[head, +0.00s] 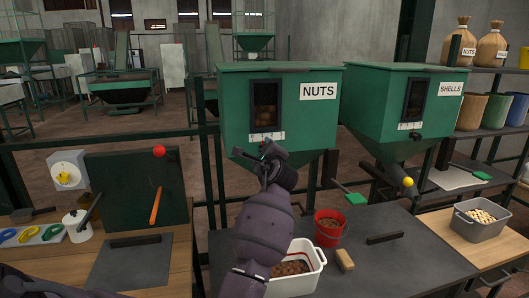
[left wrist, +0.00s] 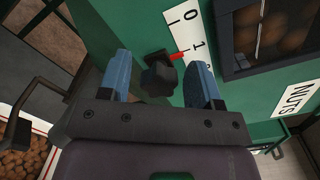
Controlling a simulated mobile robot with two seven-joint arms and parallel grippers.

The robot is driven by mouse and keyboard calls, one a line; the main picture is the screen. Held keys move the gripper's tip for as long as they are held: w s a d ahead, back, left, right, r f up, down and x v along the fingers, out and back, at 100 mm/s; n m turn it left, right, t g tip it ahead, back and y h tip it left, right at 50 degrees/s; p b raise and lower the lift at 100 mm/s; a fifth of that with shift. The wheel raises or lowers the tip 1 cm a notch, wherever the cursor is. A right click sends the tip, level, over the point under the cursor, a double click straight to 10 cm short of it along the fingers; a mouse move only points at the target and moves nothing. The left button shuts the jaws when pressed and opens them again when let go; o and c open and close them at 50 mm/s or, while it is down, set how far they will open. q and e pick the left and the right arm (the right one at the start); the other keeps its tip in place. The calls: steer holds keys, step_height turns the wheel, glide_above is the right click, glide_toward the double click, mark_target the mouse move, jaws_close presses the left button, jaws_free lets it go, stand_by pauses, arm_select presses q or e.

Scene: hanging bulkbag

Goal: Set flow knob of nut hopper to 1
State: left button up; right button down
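The green nut hopper (head: 240,110) has a NUTS label, a small window and a white scale plate (head: 267,137) on its front. In the left wrist view its black flow knob (left wrist: 158,77) has a red pointer (left wrist: 177,55) reaching to the scale plate (left wrist: 190,30), close to the 1 mark; the exact setting is hard to tell. My left gripper (head: 268,150) is at the hopper front, below the scale. In the left wrist view the blue fingers of the left gripper (left wrist: 158,66) are open on both sides of the knob, with visible gaps. My right gripper is not in view.
A green shells hopper (head: 400,100) stands to the right. Below are a white bin of nuts (head: 318,262), a red bucket (head: 328,240) and a dark tabletop (head: 400,265). A green board with an orange handle (head: 155,206) stands at the left.

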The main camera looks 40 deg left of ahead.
arm_select(q)
steer(key=v, duration=1)
steer(key=shift+s+d, duration=0.25)
steer(key=shift+s, duration=0.05)
stand_by(0.4)
